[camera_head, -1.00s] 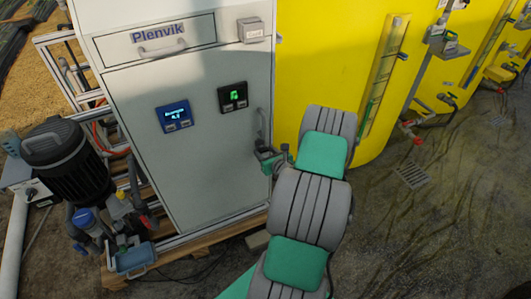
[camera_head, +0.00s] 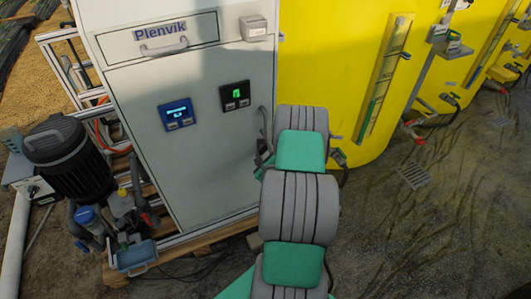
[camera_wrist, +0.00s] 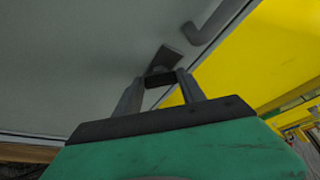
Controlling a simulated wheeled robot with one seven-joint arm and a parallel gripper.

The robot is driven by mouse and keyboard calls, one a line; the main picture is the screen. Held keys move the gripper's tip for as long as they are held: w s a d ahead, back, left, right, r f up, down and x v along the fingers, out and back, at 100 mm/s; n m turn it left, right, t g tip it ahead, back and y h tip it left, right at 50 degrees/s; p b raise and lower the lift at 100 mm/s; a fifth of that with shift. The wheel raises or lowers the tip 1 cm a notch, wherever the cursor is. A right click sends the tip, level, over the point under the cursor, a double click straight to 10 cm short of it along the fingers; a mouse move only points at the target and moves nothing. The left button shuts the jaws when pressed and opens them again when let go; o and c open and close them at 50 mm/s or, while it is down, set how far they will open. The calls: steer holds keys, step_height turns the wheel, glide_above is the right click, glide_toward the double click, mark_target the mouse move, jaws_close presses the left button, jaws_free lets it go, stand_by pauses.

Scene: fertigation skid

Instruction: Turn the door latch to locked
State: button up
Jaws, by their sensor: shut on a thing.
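The door latch (camera_wrist: 172,59) is a dark grey lever near the right edge of the pale grey cabinet door (camera_wrist: 85,60), in the wrist view. My gripper (camera_wrist: 159,77) has its two fingers closed around the latch's near end, and the far end sticks out beyond the fingertips, angled up and left. A grey bar handle (camera_wrist: 207,26) is just beyond the latch, to its upper right. In the head view my arm hides the latch and most of my gripper; the cabinet door (camera_head: 205,160) is closed.
The yellow tank (camera_head: 340,60) stands close on the right of the cabinet. A blue display (camera_head: 179,114) and a black display (camera_head: 235,96) are on the door. A black pump (camera_head: 68,158) stands on the left. The floor at right is mostly clear.

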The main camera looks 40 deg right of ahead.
steer(key=n+p, duration=0.1)
steer(key=n+h+p, duration=0.1)
steer(key=n, duration=0.1)
steer(key=shift+a+f, duration=0.15)
steer(key=shift+a, duration=0.1)
steer(key=shift+f+n+h+p, duration=0.25)
steer(key=shift+n+h+p, duration=0.05)
steer(key=shift+n+h, duration=0.35)
steer(key=shift+f+n+t+h+b, duration=0.35)
steer(key=shift+n+t+h+b, duration=0.15)
steer(key=shift+n+b, duration=1.1)
steer(key=shift+n, duration=0.15)
steer(key=shift+r, duration=0.1)
steer(key=o, duration=1.4)
steer(key=shift+c, duration=0.2)
